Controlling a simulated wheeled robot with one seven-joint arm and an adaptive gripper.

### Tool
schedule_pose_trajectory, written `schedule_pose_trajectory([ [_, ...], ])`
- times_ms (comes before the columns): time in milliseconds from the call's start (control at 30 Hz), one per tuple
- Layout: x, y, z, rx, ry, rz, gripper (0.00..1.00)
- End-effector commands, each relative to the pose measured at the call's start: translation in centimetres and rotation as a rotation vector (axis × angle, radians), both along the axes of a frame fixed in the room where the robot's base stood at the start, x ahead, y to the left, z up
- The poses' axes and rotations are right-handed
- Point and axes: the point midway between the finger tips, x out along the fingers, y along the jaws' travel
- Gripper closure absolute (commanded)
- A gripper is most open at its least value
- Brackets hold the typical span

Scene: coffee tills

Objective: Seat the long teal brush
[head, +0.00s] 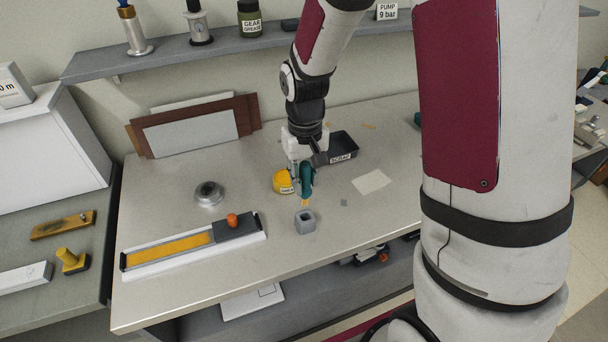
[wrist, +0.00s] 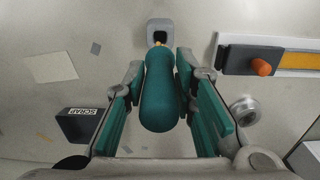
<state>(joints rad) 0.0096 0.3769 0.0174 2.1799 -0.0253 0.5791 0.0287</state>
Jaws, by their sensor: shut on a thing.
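The long teal brush (wrist: 160,95) is held between the finger pads of my gripper (wrist: 162,76), which is shut on it. Its thick teal body points toward the wrist camera, and a small yellowish tip shows at its far end. In the head view the teal brush (head: 307,181) hangs roughly upright below my gripper (head: 301,168), its tip just above a small grey square holder (head: 305,223) on the bench. The holder also shows in the wrist view (wrist: 160,25), with a dark opening beside the brush tip. I cannot tell whether the tip touches the holder.
A yellow rounded item (head: 283,183) stands close left of the brush. A black scrap tray (head: 341,147) lies behind. A long tray with an orange knob (head: 232,220) and a round metal piece (head: 209,193) lie left. A pale sheet (head: 371,182) lies right.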

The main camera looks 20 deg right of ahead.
Motion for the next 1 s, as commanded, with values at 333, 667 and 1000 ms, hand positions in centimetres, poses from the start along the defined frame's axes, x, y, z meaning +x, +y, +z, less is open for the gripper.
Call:
schedule_pose_trajectory([
  [333, 0.1, 0.0, -1.1, -0.001, 0.002, -0.001, 1.00],
  [667, 0.1, 0.0, -4.0, -0.001, 0.002, -0.001, 1.00],
  [1000, 0.0, 0.0, -4.5, -0.001, 0.000, 0.000, 1.00],
])
